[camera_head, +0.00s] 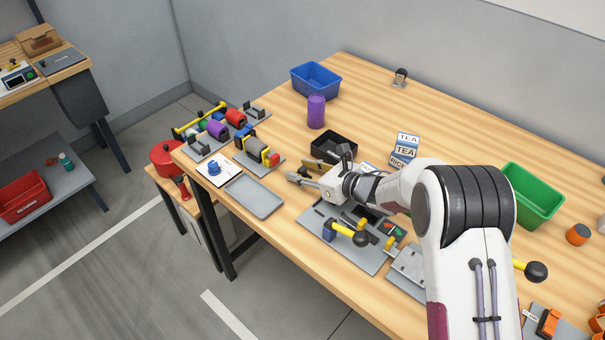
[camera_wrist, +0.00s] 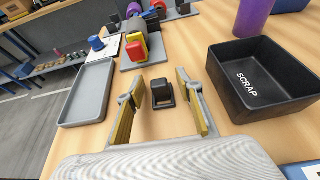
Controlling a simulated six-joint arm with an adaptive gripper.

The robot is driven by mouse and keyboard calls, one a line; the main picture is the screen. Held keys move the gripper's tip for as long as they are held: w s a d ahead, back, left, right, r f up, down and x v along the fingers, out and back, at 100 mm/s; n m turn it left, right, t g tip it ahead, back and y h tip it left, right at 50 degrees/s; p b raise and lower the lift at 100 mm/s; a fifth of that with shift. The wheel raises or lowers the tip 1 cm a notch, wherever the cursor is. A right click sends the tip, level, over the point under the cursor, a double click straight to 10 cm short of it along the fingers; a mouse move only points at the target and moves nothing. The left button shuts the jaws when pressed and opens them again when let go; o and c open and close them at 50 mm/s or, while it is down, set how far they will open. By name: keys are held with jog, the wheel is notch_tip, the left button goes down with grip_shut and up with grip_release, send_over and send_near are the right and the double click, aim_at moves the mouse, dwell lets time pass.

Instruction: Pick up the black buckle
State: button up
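The black buckle (camera_wrist: 162,93) is a small dark block with an open loop at its near side, on the wooden table. In the wrist view it shows between and beyond my two yellow-padded fingers. My gripper (camera_wrist: 159,84) is open, one finger to each side of the buckle, with visible gaps. I cannot tell how high above the table the fingertips are. In the head view my gripper (camera_head: 302,171) is low over the table, pointing left, and I cannot make out the buckle there.
A black bin marked SCRAP (camera_wrist: 247,90) stands close on the right, and a grey tray (camera_wrist: 70,112) lies on the left. A fixture with red and yellow parts (camera_wrist: 137,50) is beyond. A purple cylinder (camera_head: 316,112) and a blue bin (camera_head: 316,82) stand farther back.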

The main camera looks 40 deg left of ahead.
aim_at(302, 168)
jog(key=c, duration=1)
jog(key=shift+r, duration=0.1)
jog(key=shift+r, duration=4.95)
